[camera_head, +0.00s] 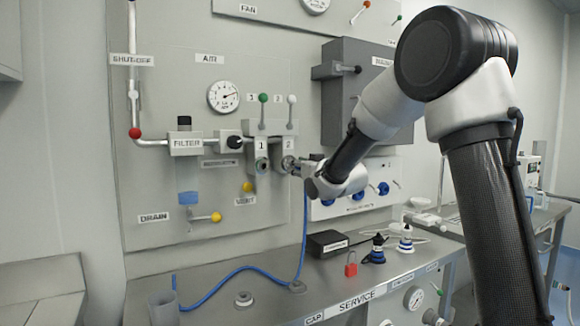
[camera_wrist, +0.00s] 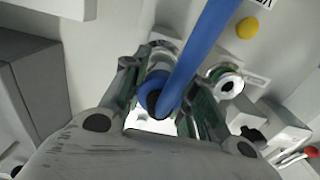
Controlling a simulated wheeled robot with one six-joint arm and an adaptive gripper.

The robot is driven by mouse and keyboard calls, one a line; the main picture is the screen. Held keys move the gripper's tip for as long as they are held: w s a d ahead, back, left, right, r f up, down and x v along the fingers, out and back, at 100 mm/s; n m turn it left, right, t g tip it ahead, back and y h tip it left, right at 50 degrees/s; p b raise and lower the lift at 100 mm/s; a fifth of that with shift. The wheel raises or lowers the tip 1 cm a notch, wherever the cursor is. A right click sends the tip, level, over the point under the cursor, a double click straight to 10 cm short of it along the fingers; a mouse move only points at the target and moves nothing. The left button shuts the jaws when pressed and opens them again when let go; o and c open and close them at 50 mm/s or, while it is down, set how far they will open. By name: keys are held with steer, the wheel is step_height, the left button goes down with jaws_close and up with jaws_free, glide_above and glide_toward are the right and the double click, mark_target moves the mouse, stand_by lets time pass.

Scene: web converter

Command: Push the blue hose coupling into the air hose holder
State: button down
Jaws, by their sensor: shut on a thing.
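The blue hose coupling (camera_wrist: 151,91) sits between the fingers of my gripper (camera_wrist: 158,98) in the wrist view, and a blue hose (camera_wrist: 200,50) runs from it. My gripper is shut on the coupling. In the head view my gripper (camera_head: 294,168) is at the wall panel, right at the outlet block marked 2 (camera_head: 288,145). The wrist hides most of the coupling there. The hose (camera_head: 304,230) hangs from the gripper to the bench. I cannot tell which fitting is the air hose holder, or whether the coupling is seated in anything.
The outlet marked 1 (camera_head: 261,164) is just left of my gripper. A grey box (camera_head: 352,90) and a panel with blue knobs (camera_head: 357,196) are to the right. The bench (camera_head: 225,284) below holds a cup (camera_head: 163,308), a red padlock (camera_head: 351,269) and a black box (camera_head: 328,243).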

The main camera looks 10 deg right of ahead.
steer(key=v, duration=0.8)
stand_by(0.8)
